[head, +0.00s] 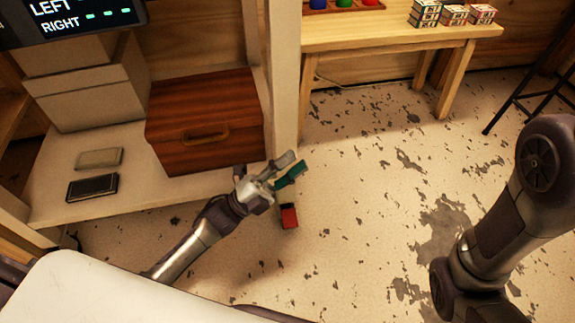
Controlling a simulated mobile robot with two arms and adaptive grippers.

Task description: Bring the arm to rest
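My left arm reaches in from the lower left, and its gripper (287,168) hangs over the pale floor, beside the front right corner of the low shelf. A pale grey prong and a teal prong point up and right with a gap between them. I see nothing held between them. Whether the teal piece is a finger or a separate thing is hard to tell. A small red block-like thing (289,217) with a dark top shows just below the gripper. Whether it touches the gripper is unclear. My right arm shows at the right edge; its gripper is outside the view.
A brown wooden box (205,122) and two small flat cases (92,187) (99,158) sit on the low shelf (130,205). A wooden table (400,35) with patterned cubes (454,15) stands at the back. A dark-legged stand (525,95) is at right. The middle floor is clear.

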